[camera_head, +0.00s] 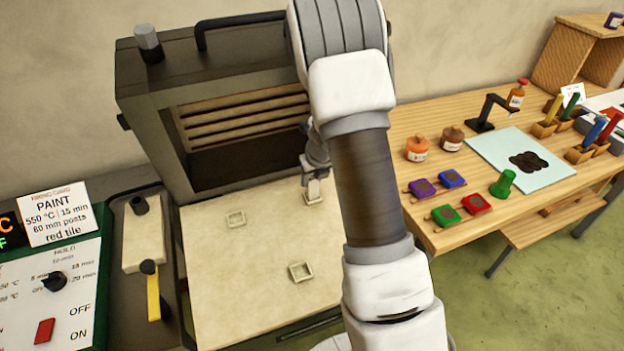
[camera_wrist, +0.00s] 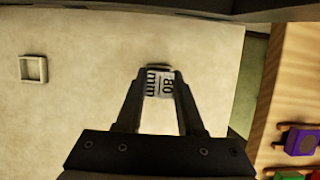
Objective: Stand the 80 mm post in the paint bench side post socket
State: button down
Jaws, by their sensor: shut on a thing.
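My gripper (camera_wrist: 160,82) is shut on the 80 mm post (camera_wrist: 160,86), a small pale piece with "80 mm" printed on it. In the head view my gripper (camera_head: 314,172) points down over the right back part of the pale kiln slab (camera_head: 215,275). The post's pale lower end (camera_head: 313,192) is at the square post socket there. I cannot tell whether it is inside the socket or just above it. Two empty square sockets show, one at the left (camera_head: 235,218) and one at the front (camera_head: 301,271). The left one also shows in the wrist view (camera_wrist: 33,69).
The dark kiln (camera_head: 155,100) stands open behind the slab. At left are a firing card (camera_head: 55,212) reading paint, 60 mm posts, and a control panel (camera_head: 50,290).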

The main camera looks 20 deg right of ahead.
jog(key=shift+f, duration=0.15)
jog(key=c, duration=0.5)
grip_release()
